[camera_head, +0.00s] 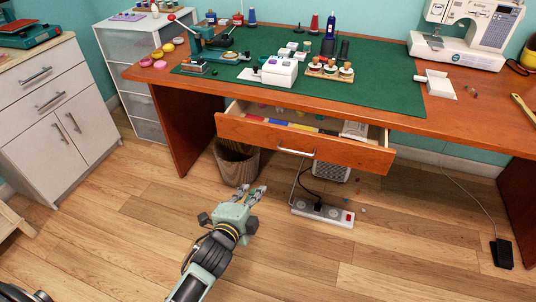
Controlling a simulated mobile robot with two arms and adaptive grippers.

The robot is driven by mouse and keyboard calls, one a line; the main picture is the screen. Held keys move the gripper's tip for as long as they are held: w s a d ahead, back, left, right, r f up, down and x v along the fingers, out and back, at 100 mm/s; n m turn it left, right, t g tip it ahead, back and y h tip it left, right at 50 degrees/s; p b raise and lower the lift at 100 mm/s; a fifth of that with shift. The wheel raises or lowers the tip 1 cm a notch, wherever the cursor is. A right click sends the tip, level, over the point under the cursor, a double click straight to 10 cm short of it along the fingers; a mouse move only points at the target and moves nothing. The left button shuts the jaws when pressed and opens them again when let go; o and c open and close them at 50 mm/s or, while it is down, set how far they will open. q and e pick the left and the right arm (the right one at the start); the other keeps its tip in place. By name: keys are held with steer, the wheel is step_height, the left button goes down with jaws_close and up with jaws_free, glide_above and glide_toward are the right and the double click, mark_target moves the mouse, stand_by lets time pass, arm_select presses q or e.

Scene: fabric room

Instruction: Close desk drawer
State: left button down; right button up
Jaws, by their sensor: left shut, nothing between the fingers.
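The desk drawer (347,150) is pulled out from under the wooden desk (470,112). Its orange-brown front has a pale metal handle (296,153) in the middle. The gap behind the front shows coloured items and a pale box inside. My left gripper (251,189) is shut and empty. In the picture it appears below and left of the handle, apart from the drawer, with its fingers pointing up toward the desk. My right gripper is not in view.
A wicker bin (236,168) stands under the desk, behind my left gripper. A power strip (322,212) lies on the floor to the right. A white cabinet (60,112) and a drawer unit (132,45) stand left. The wooden floor in front is mostly clear.

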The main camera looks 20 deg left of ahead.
arm_select(q)
step_height(320, 180, up, 9)
steer(key=m+t+b, duration=0.2)
steer(key=t, duration=0.1)
steer(key=b, duration=0.1)
glide_toward(271, 131)
steer(key=w+b, duration=0.1)
steer(key=w, duration=0.5)
steer(key=shift+r+b, duration=0.15)
steer(key=shift+b, duration=0.15)
steer(key=shift+w, duration=0.5)
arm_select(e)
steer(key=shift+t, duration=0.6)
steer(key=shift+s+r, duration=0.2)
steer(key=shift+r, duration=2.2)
